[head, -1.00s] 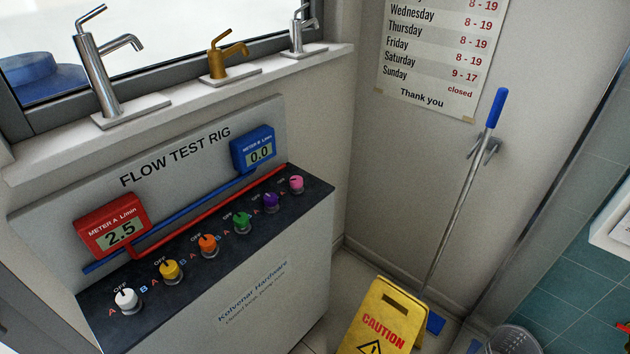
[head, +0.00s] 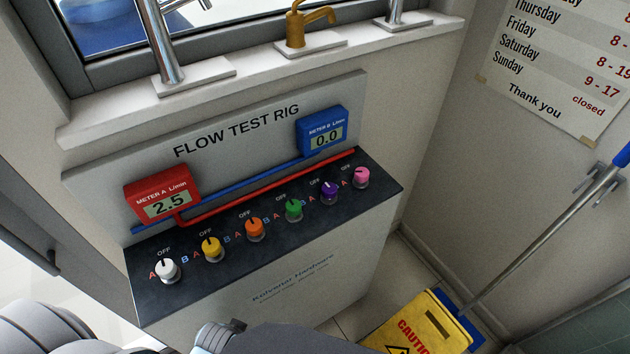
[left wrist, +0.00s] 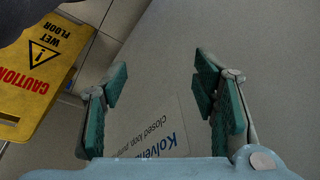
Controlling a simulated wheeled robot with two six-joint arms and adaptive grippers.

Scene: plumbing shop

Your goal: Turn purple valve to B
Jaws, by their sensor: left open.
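The purple valve (head: 329,192) is a small round knob on the dark sloped top of the flow test rig (head: 300,290), between the green and pink knobs. A small pale mark shows on its upper side, but I cannot tell exactly which letter it points to. My left gripper (left wrist: 160,82) is open and empty in the left wrist view, its green-padded fingers apart before the rig's pale front panel with its printed lettering. The valve is outside that view. In the head view only grey arm parts of mine show at the bottom. My right gripper is not in view.
Neighbouring knobs are white (head: 168,269), yellow (head: 211,249), orange (head: 255,230), green (head: 293,210) and pink (head: 361,177). Red meter A (head: 163,199) reads 2.5; blue meter B (head: 324,132) reads 0.0. A yellow caution sign (head: 420,325) stands on the floor to the right.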

